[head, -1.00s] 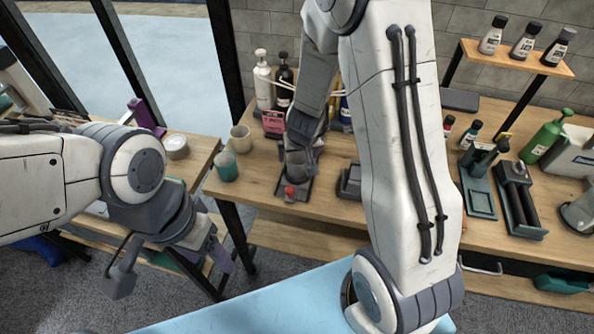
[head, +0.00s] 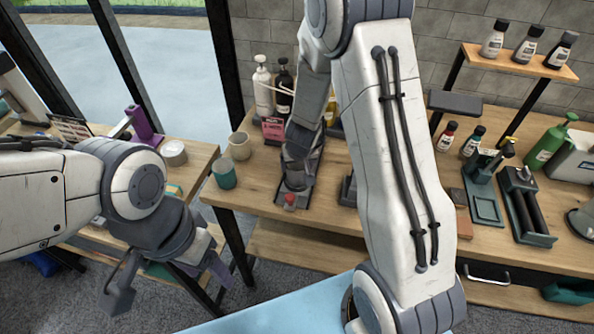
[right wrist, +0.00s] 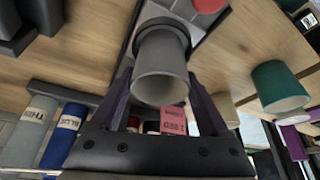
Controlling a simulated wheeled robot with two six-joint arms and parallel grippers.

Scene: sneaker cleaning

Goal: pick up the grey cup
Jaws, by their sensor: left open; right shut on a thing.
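The grey cup (head: 294,179) is at a small dark stand with a red knob (head: 289,201) on the wooden bench. In the right wrist view the grey cup (right wrist: 161,75) is between the two dark fingers, its open mouth facing the camera. My right gripper (right wrist: 160,95) is shut on it. In the head view my right gripper (head: 297,160) comes down over the cup and partly hides it. I cannot tell whether the cup touches the stand. My left gripper (head: 168,285) is open and empty at the lower left, away from the cup.
A teal cup (head: 224,170) and a beige cup (head: 240,146) stand left of the grey cup. Pump bottles (head: 263,88) and a pink card (head: 273,130) are behind it. Green tool holders (head: 485,203) stand to the right. A second wooden table (head: 200,158) is at the left.

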